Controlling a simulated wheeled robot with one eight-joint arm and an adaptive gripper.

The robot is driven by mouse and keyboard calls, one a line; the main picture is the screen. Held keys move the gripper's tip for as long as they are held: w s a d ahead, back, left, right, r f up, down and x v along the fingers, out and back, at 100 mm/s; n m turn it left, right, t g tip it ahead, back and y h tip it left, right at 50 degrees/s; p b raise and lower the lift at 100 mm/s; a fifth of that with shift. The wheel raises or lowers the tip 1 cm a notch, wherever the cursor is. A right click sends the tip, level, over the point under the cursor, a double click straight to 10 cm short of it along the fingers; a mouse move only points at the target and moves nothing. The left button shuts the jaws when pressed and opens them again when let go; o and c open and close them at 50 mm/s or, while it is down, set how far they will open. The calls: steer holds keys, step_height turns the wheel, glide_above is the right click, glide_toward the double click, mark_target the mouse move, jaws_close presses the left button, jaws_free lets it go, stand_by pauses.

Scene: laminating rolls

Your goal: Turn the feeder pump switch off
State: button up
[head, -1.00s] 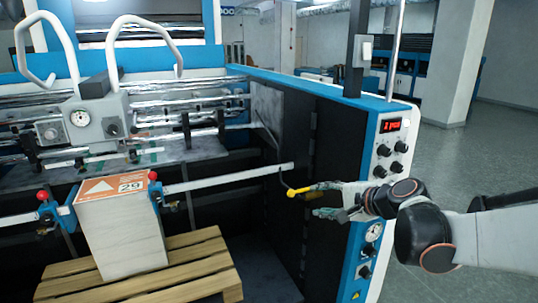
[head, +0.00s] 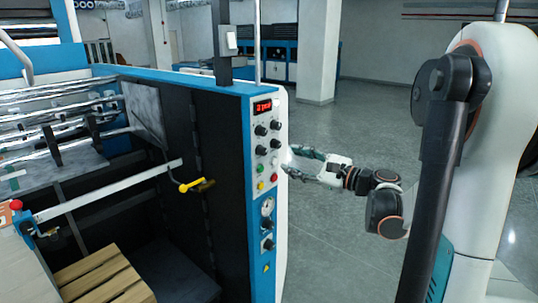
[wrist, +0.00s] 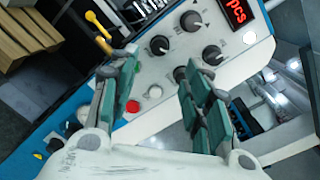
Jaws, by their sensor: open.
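The control panel (head: 253,180) on the end of the blue and white machine carries black rotary knobs (head: 260,130), small coloured buttons, a gauge (head: 267,207) and lower switches (head: 267,244). The labels are too small to read, so I cannot tell which control is the feeder pump switch. My gripper (head: 291,162) is at the panel's right edge. In the wrist view my gripper (wrist: 156,66) is open and empty, its fingers spread in front of the panel. A knob (wrist: 180,75), a white button (wrist: 155,91) and a red button (wrist: 133,106) show between or near the fingers.
A yellow-ended handle (head: 192,185) juts out left of the panel. A red display (head: 262,106) sits above the knobs. A wooden pallet (head: 105,278) stands at lower left.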

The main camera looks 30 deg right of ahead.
mark_target(265, 152)
steer(key=b+x, duration=0.1)
steer(key=x, duration=0.9)
jaws_close()
